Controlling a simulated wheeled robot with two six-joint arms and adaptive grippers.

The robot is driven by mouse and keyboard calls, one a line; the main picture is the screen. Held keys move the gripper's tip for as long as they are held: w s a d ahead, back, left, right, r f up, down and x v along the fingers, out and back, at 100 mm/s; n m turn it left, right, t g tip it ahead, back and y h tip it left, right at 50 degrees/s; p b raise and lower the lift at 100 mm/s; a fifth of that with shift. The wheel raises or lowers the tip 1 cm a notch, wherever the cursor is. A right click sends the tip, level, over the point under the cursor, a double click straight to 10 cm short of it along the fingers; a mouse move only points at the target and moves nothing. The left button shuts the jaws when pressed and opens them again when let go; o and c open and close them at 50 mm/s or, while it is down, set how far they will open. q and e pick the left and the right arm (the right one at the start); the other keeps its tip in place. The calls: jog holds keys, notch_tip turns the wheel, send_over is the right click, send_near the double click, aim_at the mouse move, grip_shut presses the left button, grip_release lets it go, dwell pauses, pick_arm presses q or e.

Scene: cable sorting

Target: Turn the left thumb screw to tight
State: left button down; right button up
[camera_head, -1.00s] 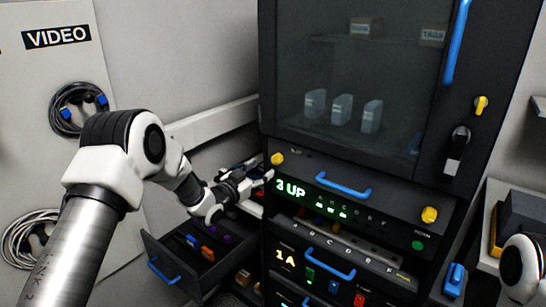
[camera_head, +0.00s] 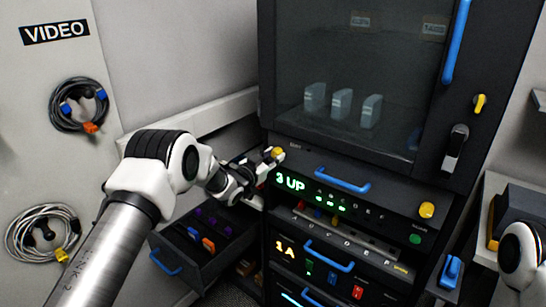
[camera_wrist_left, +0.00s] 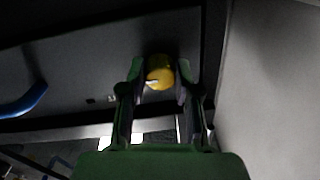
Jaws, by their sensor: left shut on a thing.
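The left thumb screw (camera_head: 277,153) is a yellow knob at the upper left of the rack panel that reads "3 UP". My left gripper (camera_head: 268,161) is at this knob, its fingers on it. In the left wrist view the yellow knob (camera_wrist_left: 159,73) sits between the two fingertips of my left gripper (camera_wrist_left: 160,80), which is shut on it. A pale mark shows on the knob's face. A second yellow thumb screw (camera_head: 427,210) is at the right end of the same panel. My right gripper is not in view; only part of my right arm shows at the right edge.
A blue handle (camera_head: 342,180) sticks out between the two screws. An open drawer (camera_head: 205,262) with coloured plugs lies below my left arm. The glass cabinet door (camera_head: 350,60) is above. Coiled cables (camera_head: 80,105) hang on the left wall.

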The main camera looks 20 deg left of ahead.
pick_arm(q)
jog(key=shift+n, duration=0.3)
jog(key=shift+n+b, duration=0.9)
jog(key=shift+n, duration=0.3)
jog(key=shift+n+b, duration=0.3)
jog(key=shift+n, duration=0.6)
jog(key=n, duration=0.2)
jog(key=shift+r+n, duration=0.1)
jog(key=shift+n, duration=0.2)
jog(key=n, duration=0.4)
jog(key=shift+r+g, duration=0.1)
jog(key=shift+g, duration=0.2)
jog(key=n, duration=0.6)
jog(key=shift+p, duration=0.3)
jog(key=c, duration=0.8)
grip_release()
